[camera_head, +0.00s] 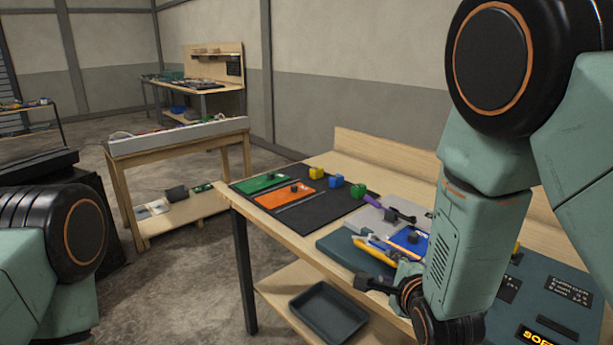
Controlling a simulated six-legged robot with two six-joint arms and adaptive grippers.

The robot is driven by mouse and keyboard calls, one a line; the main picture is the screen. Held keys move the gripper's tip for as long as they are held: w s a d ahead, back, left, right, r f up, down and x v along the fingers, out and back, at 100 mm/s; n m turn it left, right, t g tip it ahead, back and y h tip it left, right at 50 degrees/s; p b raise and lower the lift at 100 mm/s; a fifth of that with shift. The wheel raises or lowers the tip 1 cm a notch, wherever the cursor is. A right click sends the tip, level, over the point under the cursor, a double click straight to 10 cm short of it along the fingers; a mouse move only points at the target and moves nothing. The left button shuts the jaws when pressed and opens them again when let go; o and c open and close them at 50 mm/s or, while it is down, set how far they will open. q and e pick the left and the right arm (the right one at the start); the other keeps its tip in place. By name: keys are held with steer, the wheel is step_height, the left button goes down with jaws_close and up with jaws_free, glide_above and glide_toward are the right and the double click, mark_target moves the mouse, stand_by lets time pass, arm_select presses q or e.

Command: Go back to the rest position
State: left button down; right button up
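My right arm comes in from the right, and its gripper (376,284) hangs low at the workbench's front edge. Only a dark finger part shows clearly; the arm hides the rest, so I cannot tell its opening. I see nothing clearly held in it. My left arm shows only a black joint and a teal link at the lower left; its gripper is out of view. On the bench (350,147), a black mat (330,208) bears a green plate (262,183) and an orange plate (284,195). A blue plate (405,241) lies near the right gripper.
Yellow (316,173), blue (336,181) and green (357,191) blocks stand along the mat's back edge. Yellow-handled pliers (372,251) lie beside the blue plate. A dark tray (328,312) sits on the lower shelf. Another table (178,138) stands left, with open floor between.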

steer(key=s+d+f+n+g+b, duration=0.1)
steer(key=s+f+n+g+b, duration=0.5)
steer(key=s+f, duration=1.2)
steer(key=s+d+f+n+g+b, duration=0.1)
steer(key=s+f+n+g+b, duration=0.6)
steer(key=s+f+n, duration=0.7)
steer(key=s+f, duration=0.5)
steer(key=shift+s+d+f+n+b, duration=0.3)
steer(key=shift+s+d+n, duration=0.05)
steer(key=shift+n, duration=0.05)
